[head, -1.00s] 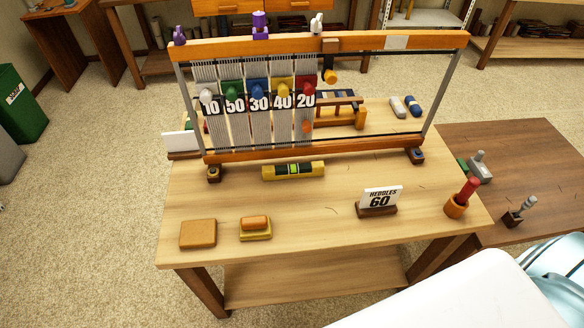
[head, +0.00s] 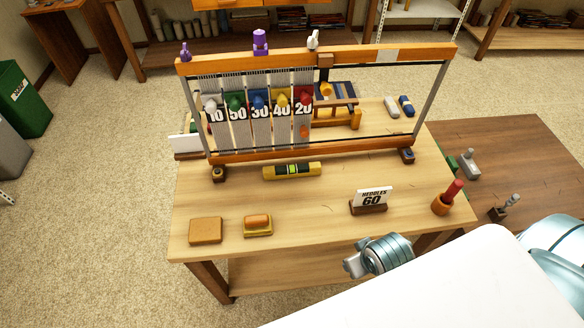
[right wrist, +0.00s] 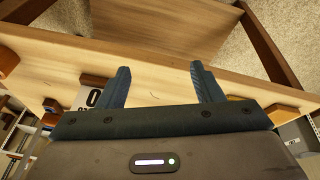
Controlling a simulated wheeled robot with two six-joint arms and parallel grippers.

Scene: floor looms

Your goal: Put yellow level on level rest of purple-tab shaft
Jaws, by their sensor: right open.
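The yellow level (head: 292,170) lies on the light wood table just in front of the loom's lower beam, with a green vial in its middle. On the loom's top beam stand a purple block-like piece (head: 260,42) and a smaller purple piece (head: 185,51) at the left end. I cannot tell which part is the level rest. My right gripper (right wrist: 162,88) is open and empty in the right wrist view, over the table's edge, away from the level. In the head view part of my right arm shows at the table's front edge. My left gripper is not in view.
The loom (head: 300,157) carries several numbered coloured tabs. A "HEDDLES 60" card (head: 372,198), a cup with a red-handled tool (head: 443,203), a brown block (head: 206,231) and a yellow-based block (head: 257,227) stand on the table. The table's front middle is clear.

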